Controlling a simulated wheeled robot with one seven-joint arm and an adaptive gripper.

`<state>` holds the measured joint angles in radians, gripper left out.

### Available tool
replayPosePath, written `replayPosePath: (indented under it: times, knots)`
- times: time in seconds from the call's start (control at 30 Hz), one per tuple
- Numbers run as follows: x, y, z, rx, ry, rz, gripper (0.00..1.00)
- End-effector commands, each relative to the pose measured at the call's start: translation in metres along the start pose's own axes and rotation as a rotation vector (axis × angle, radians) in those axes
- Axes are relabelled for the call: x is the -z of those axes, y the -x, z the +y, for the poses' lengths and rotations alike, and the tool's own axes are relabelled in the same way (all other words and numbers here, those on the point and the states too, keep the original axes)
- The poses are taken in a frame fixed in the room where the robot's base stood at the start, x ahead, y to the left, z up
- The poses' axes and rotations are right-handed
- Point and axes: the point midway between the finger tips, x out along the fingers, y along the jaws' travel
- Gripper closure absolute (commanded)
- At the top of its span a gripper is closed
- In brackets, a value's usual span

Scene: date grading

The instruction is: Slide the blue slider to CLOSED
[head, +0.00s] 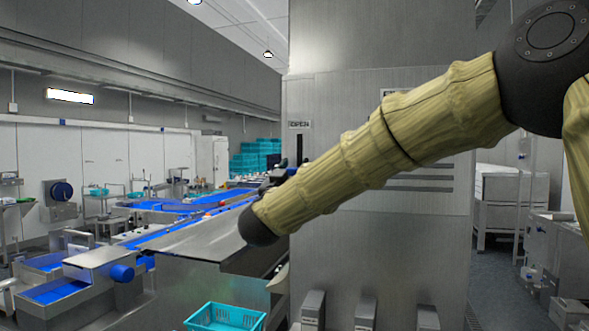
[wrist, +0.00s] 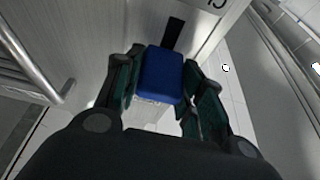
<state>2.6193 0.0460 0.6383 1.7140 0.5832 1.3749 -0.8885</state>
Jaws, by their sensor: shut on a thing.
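The blue slider (wrist: 162,76) is a blue block in the middle of the wrist view, at the end of a dark slot (wrist: 173,34) in a metal panel. My gripper (wrist: 160,85) has a finger on each side of the block and is shut on it. In the head view my gripper (head: 280,172) is small and dark, close to the panel below the OPEN label (head: 299,124), and my sleeved arm covers much of the panel. The slider cannot be made out there, and no CLOSED label can be read.
The tall metal cabinet (head: 300,230) fills the middle of the head view. A metal chute (head: 190,240) and blue conveyors (head: 165,236) lie to its left. A turquoise crate (head: 226,316) stands low in front. A bent metal handle (wrist: 66,92) is at the left in the wrist view.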

Motion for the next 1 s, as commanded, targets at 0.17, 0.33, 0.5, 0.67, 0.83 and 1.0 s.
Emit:
replayPosePath:
  times: [0.17, 0.33, 0.5, 0.67, 0.83, 1.0]
  knots:
    - [-0.02, 0.009, 0.0, 0.0, 0.001, -0.001, 1.0]
    - [-0.025, 0.01, 0.001, 0.0, 0.001, -0.001, 1.0]
    - [-0.026, 0.011, 0.0, 0.0, 0.002, -0.004, 1.0]
    - [-0.027, 0.011, 0.0, 0.001, 0.003, -0.005, 0.56]
    - [-0.026, 0.011, 0.0, 0.0, 0.002, -0.003, 0.52]
    - [-0.025, 0.011, 0.0, 0.0, 0.001, -0.002, 0.52]
